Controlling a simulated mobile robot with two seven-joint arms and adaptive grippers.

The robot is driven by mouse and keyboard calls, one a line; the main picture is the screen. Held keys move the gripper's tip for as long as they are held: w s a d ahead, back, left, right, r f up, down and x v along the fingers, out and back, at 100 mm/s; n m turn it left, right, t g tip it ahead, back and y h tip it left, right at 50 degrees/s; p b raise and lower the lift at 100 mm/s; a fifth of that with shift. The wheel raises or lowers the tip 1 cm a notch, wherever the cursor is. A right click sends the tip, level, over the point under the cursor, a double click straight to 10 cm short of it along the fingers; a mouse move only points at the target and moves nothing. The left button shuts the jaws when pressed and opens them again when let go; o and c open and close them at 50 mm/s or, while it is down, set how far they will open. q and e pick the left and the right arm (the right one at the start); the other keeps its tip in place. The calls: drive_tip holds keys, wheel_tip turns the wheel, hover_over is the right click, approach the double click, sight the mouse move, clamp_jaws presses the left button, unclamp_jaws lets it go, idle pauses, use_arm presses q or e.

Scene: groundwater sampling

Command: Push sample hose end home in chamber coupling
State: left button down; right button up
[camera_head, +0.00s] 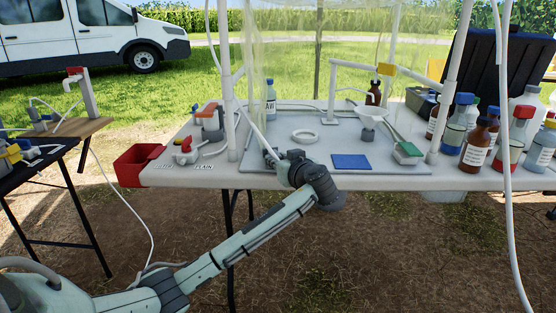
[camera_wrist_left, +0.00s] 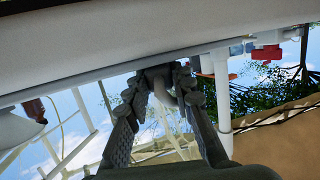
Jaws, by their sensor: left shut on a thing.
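My left gripper (camera_head: 274,157) is at the front edge of the white table, left of its middle. In the left wrist view its fingers (camera_wrist_left: 165,84) are closed together on a small pale grey piece (camera_wrist_left: 169,99), which the fingers mostly cover. In the head view a thin white hose (camera_head: 254,126) runs down past the white frame post to this gripper, so the held piece appears to be the hose end. A grey and orange fitting (camera_head: 210,120) stands on the table to the left, with a red-handled valve (camera_head: 185,150) near it. I cannot tell which part is the chamber coupling.
A white post (camera_head: 228,90) and clear sheeting stand close behind the gripper. On the grey tray (camera_head: 259,166) are a white ring (camera_head: 305,136), a blue pad (camera_head: 351,162) and a funnel (camera_head: 370,110). A red bin (camera_head: 137,163) hangs at the left; several bottles crowd the right.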

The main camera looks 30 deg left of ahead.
use_arm(q)
drive_tip(key=shift+f, duration=0.15)
drive_tip(key=c, duration=1.2)
unclamp_jaws()
drive_tip(key=v, duration=1.2)
